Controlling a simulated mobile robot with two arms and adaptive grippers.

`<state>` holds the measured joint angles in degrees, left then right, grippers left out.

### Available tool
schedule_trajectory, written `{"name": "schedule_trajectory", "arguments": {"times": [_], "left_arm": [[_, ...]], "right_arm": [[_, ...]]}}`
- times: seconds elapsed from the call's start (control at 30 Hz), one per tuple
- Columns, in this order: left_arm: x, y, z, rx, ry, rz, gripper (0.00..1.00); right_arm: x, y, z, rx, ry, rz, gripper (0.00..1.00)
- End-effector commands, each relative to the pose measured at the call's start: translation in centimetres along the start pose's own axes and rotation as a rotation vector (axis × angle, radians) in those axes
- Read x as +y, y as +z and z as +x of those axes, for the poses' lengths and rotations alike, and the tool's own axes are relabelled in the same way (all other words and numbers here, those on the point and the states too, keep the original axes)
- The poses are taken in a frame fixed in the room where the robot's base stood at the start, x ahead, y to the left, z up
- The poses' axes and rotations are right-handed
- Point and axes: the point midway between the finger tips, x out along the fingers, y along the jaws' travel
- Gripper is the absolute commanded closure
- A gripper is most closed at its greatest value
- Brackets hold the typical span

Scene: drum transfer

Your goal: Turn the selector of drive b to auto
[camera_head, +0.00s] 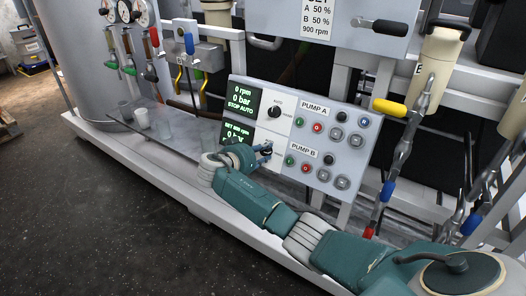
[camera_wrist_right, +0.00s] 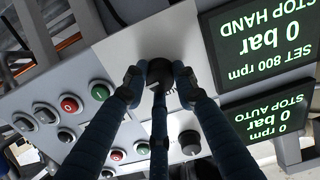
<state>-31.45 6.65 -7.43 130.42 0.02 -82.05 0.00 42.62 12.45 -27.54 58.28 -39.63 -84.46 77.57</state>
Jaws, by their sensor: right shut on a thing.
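The white control panel (camera_head: 293,131) has two black selectors. The upper selector (camera_head: 273,112), beside PUMP A, stands free and also shows in the right wrist view (camera_wrist_right: 190,139). My right gripper (camera_head: 265,152) is at the lower selector, beside PUMP B. In the right wrist view, which shows the panel upside down, its fingers are shut on either side of this black selector (camera_wrist_right: 159,72). They partly hide it, so I cannot tell which way it points. The lower display (camera_wrist_right: 256,46) reads STOP HAND; the upper display (camera_wrist_right: 267,119) reads STOP AUTO. My left gripper is not in view.
Green, red and dark push buttons (camera_head: 318,127) sit right of the selectors. A yellow-handled valve (camera_head: 389,107) is close to the panel's right edge. Clear cups (camera_head: 142,117) stand on the ledge to the left. A white frame beam (camera_head: 150,165) runs below.

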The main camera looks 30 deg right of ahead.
Motion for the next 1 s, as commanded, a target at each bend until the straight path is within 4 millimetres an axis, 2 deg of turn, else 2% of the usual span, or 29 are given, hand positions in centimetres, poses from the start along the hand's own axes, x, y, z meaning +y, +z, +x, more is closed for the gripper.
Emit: {"name": "schedule_trajectory", "arguments": {"times": [0.03,0.5,1.0], "left_arm": [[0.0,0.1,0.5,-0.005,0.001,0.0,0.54],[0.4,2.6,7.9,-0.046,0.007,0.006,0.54],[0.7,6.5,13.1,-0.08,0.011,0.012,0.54]], "right_arm": [[-0.1,-0.5,-0.1,0.004,0.0,-0.027,0.99],[-0.3,-0.7,-0.2,-0.002,0.017,-0.447,0.99],[-0.6,-0.7,-0.1,-0.009,0.038,-0.92,0.99]]}}
